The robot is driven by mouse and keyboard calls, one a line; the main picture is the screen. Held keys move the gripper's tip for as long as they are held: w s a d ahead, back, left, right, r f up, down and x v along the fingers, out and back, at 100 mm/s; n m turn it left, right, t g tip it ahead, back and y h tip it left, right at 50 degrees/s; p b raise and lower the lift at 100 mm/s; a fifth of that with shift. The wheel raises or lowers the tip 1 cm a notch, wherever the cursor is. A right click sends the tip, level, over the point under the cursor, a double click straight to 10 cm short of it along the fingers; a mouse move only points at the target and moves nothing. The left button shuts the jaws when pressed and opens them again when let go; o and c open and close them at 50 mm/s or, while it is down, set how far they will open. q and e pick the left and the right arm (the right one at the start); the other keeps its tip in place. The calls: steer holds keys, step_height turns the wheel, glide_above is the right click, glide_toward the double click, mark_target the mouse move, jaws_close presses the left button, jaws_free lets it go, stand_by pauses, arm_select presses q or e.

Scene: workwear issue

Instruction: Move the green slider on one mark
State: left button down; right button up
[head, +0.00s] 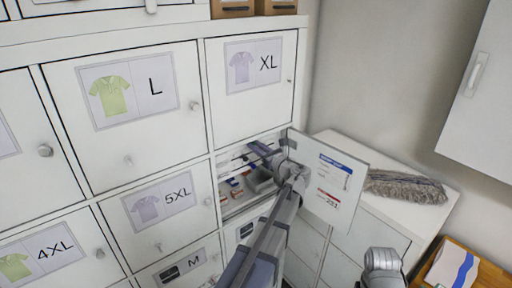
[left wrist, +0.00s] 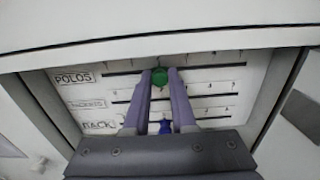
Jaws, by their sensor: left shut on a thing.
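The green slider (left wrist: 159,76) shows in the left wrist view on the top track of a white panel, in the row labelled POLOS. My left gripper (left wrist: 160,82) has its two fingers shut around the green slider, one on each side. In the head view my left gripper (head: 262,150) reaches into an open compartment, and the slider is hidden there. The middle row's slider cannot be made out.
White locker doors with shirt labels surround the compartment. Its open door (head: 327,180) stands to the right of my left arm. Small boxes and a grey bin (head: 262,180) lie inside. A grey mop head (head: 405,187) lies on the low cabinet at right.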

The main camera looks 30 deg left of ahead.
stand_by(0.4)
arm_select(q)
steer(key=w, duration=0.1)
steer(key=w+d, duration=0.1)
steer(key=w, duration=0.1)
steer(key=shift+w+d, duration=0.2)
steer(key=c, duration=0.7)
jaws_free()
steer(key=v, duration=0.7)
steer(key=shift+s+d, duration=0.2)
steer(key=shift+d, duration=0.15)
